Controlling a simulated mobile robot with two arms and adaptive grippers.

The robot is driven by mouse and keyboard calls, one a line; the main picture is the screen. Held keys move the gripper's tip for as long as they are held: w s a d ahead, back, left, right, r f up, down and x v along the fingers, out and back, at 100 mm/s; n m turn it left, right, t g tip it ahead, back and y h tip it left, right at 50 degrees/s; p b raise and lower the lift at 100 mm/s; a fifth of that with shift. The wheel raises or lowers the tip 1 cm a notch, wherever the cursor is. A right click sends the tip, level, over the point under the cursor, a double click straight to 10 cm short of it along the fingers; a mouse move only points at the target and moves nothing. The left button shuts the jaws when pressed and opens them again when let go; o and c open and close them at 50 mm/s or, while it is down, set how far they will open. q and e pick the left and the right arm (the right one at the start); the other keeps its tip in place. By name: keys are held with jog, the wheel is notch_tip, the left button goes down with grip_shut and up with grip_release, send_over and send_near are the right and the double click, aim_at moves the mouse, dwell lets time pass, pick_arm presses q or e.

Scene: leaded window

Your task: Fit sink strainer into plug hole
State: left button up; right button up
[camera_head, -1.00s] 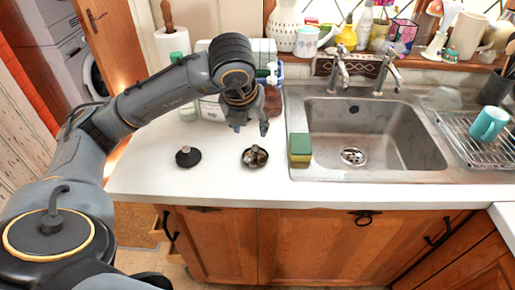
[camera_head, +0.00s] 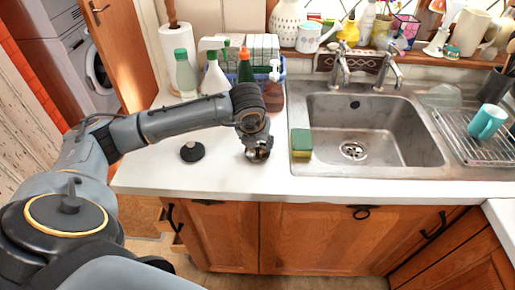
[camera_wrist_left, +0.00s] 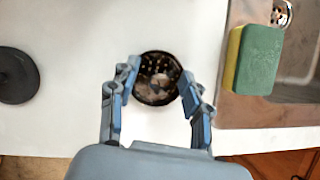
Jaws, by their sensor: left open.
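The sink strainer, a round dark-rimmed metal basket (camera_wrist_left: 157,78), sits on the white counter left of the sink. My left gripper (camera_head: 257,148) is low over it and partly hides it in the head view. In the left wrist view the fingers are open, with one on either side of the strainer; I cannot tell whether they touch it. The plug hole (camera_head: 352,150) is in the floor of the steel sink (camera_head: 420,161) and also shows at the top right of the left wrist view (camera_wrist_left: 281,13). My right gripper is out of view.
A black round plug (camera_head: 192,151) lies on the counter left of the strainer. A green and yellow sponge (camera_head: 301,143) stands at the sink's left edge, between strainer and basin. Bottles (camera_head: 215,75) stand behind; a drying rack (camera_head: 478,140) is at the right.

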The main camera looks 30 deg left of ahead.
pick_arm(q)
grip_shut()
jog(key=shift+r, duration=0.2)
